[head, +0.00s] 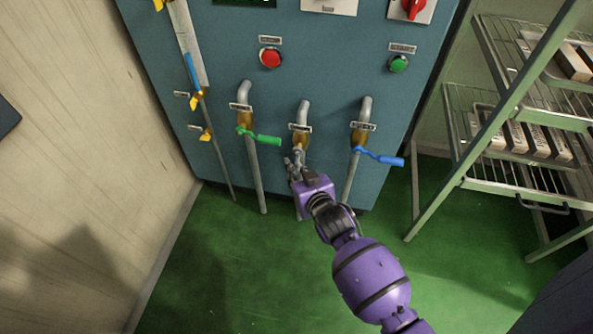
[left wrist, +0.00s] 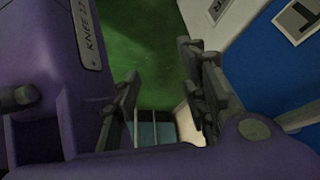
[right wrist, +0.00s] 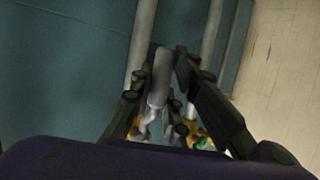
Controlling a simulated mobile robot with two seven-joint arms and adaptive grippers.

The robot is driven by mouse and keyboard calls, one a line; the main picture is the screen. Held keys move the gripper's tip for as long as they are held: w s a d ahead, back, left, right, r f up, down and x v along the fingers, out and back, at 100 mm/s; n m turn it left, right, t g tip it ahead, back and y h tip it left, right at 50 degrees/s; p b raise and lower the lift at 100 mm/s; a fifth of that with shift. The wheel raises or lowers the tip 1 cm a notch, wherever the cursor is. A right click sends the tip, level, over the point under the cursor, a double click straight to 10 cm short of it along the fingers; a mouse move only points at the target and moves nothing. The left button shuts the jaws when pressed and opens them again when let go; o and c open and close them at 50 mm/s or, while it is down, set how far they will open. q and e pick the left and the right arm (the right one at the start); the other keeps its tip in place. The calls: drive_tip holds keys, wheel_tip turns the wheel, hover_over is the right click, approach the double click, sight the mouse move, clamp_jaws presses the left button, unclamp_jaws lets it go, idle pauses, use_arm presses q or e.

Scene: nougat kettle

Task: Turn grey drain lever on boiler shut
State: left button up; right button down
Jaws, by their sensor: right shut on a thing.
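The boiler (head: 315,85) is a blue cabinet with three pipes on its front. The grey drain lever is on the middle pipe (head: 303,110), below its brass valve (head: 300,138). My right gripper (head: 296,162) is at this lever, and its fingers cover most of it in the head view. In the right wrist view the grey lever (right wrist: 159,80) stands between the fingers, which are shut on it. My left gripper (left wrist: 165,90) shows only in the left wrist view, with its fingers apart and nothing between them.
A green lever (head: 262,139) is on the pipe to the left and a blue lever (head: 385,158) on the pipe to the right, both close to my right gripper. A wire rack (head: 470,140) with boxes stands at the right. The green floor (head: 250,270) in front is clear.

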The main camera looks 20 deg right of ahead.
use_arm(q)
drive_tip(key=shift+r, duration=0.1)
use_arm(e)
drive_tip(key=shift+d+r+p, duration=0.15)
drive_tip(key=shift+p, duration=0.35)
use_arm(q)
wheel_tip(320, 180, up, 14)
drive_tip(key=t+p, duration=0.1)
drive_tip(key=p, duration=1.1)
drive_tip(key=shift+w+d+p, duration=0.15)
drive_tip(key=shift+w+p, duration=0.15)
drive_tip(key=shift+w, duration=0.15)
use_arm(e)
drive_tip(key=s+d+r+n+g+h, duration=0.4)
drive_tip(key=r+n+g+h, duration=0.3)
drive_tip(key=h, duration=0.3)
drive_tip(key=shift+d+n+g, duration=0.3)
drive_tip(key=shift+d+n, duration=0.6)
drive_tip(key=shift+r, duration=0.1)
drive_tip(key=c, duration=2)
unclamp_jaws()
use_arm(q)
drive_tip(key=shift+s, duration=0.1)
